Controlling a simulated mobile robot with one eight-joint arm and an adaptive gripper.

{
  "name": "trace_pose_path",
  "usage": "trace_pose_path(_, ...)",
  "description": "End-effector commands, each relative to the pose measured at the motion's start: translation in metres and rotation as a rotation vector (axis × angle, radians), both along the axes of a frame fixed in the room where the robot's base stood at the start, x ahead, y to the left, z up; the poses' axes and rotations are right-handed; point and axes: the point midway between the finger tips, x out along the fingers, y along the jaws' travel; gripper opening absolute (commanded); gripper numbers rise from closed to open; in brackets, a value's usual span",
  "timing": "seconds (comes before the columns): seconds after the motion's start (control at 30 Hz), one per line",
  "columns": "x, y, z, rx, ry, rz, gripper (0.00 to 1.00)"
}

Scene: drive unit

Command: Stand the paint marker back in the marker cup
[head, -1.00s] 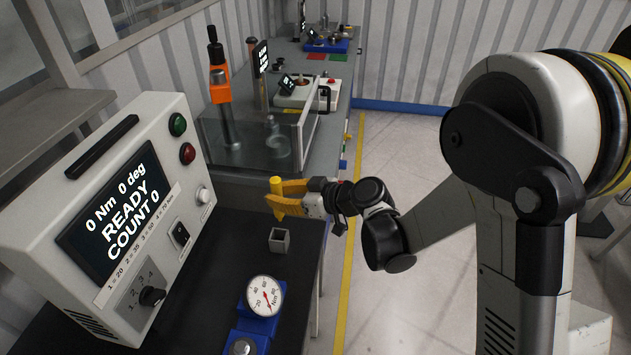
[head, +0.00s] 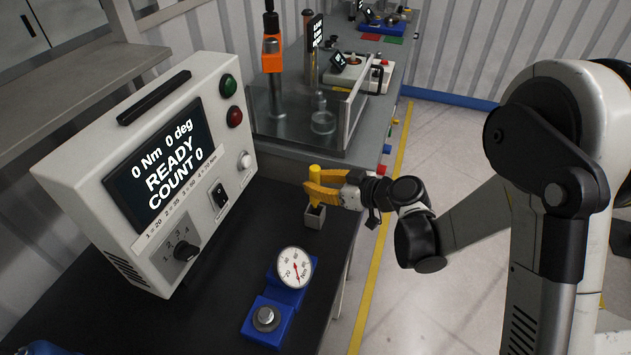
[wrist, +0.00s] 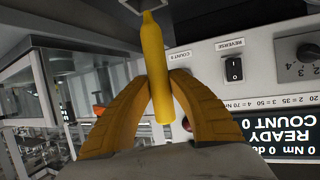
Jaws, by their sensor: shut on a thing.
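The yellow paint marker (head: 314,173) is upright in my gripper (head: 317,191), which is shut on it. In the wrist view the marker (wrist: 154,70) stands between the two yellow fingers of my gripper (wrist: 160,86). The small grey square marker cup (head: 314,222) stands on the dark bench top, right below the gripper. The marker's lower end is at or just over the cup's mouth in the head view; I cannot tell whether it is inside. Part of the cup (wrist: 131,6) shows at the top edge of the wrist view, near the marker's tip.
A grey control box (head: 150,170) with a READY display stands left of the cup. A blue fixture with a round dial gauge (head: 295,267) sits in front of it. A clear guarded station (head: 330,115) stands behind. Floor lies open to the right.

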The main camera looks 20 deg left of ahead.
Motion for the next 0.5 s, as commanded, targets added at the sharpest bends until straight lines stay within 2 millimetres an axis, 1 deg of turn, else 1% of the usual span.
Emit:
trace_pose_path(0.2, 0.0001, -0.0005, -0.0065, 0.000, 0.000, 0.000, 0.00)
trace_pose_path(0.5, 0.0001, -0.0005, -0.0058, 0.000, 0.000, 0.000, 0.00)
